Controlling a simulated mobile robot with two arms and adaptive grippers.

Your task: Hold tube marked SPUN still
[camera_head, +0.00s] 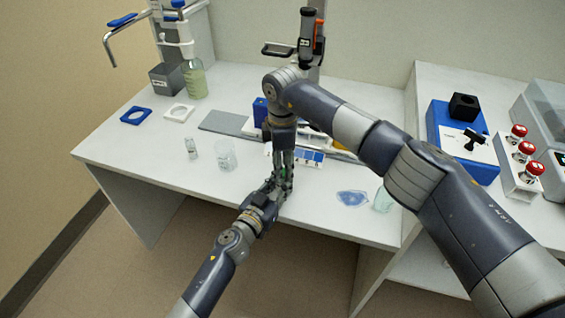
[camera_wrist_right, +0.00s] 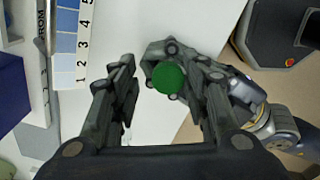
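A round green cap (camera_wrist_right: 168,78) shows from above in the right wrist view; I take it for the top of the tube. The tube's body and any SPUN marking are hidden. My left gripper (camera_head: 279,187) is above the front part of the bench, and its fingers close around the tube just under the cap. My right gripper (camera_head: 284,168) points down from above. In the head view the two grippers overlap and hide most of the tube.
A small labelled vial (camera_head: 193,149) and a clear beaker (camera_head: 226,156) stand to the left. A blue-square card (camera_head: 311,157) lies behind the grippers. A blue weigh boat (camera_head: 352,198) and greenish glass (camera_head: 383,200) sit to the right near the bench's front edge.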

